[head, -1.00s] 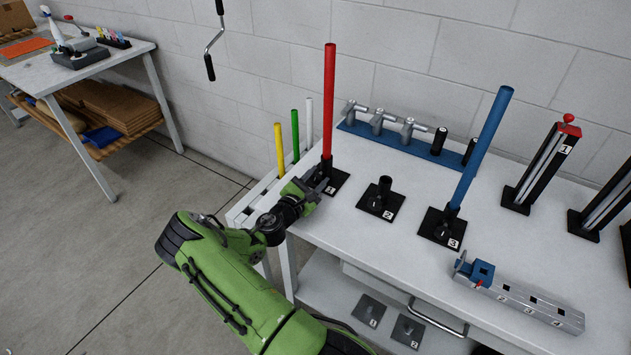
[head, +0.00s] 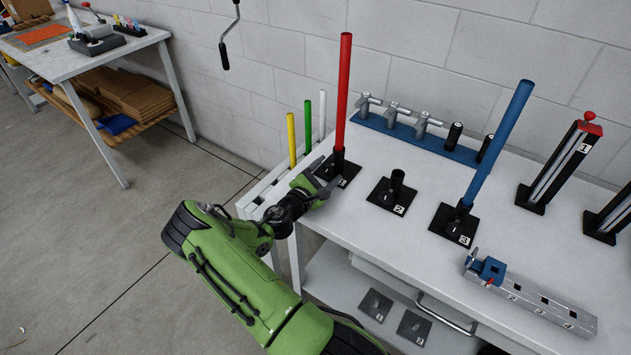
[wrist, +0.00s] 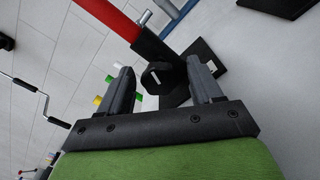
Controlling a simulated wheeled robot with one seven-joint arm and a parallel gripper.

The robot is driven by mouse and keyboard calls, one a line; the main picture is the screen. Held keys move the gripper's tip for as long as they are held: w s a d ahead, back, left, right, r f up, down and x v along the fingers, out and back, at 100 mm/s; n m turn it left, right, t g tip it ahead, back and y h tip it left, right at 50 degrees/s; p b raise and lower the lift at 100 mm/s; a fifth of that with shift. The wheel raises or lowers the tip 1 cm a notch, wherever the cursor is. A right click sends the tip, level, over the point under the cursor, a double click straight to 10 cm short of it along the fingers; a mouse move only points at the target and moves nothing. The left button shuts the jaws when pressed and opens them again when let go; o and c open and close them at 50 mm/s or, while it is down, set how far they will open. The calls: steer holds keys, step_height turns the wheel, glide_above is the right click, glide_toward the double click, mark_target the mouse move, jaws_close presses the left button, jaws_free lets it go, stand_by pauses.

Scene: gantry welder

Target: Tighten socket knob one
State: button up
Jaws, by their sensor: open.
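Socket one (head: 338,161) is a black tube on a square black base labelled 1, with a tall red rod (head: 344,90) standing in it. My gripper (head: 325,178) is at the front left of this socket, low over the table edge, and is open. In the wrist view, socket one's black knob (wrist: 157,75) shows between my two spread fingers, a little beyond their tips. The fingers look clear of it. The red rod (wrist: 108,18) runs into the black tube at the upper left. In the head view my gripper hides the knob.
Socket two (head: 396,184) stands empty to the right, and socket three (head: 457,220) holds a blue rod. Yellow, green and white rods (head: 307,113) stand behind my gripper. A blue rack (head: 400,131) with handles lies along the wall. A metal block (head: 530,300) lies at front right.

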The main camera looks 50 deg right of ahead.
steer(key=s+a+p, duration=0.1)
steer(key=a, duration=1.3)
steer(key=shift+s+a, duration=0.15)
steer(key=shift+a, duration=0.2)
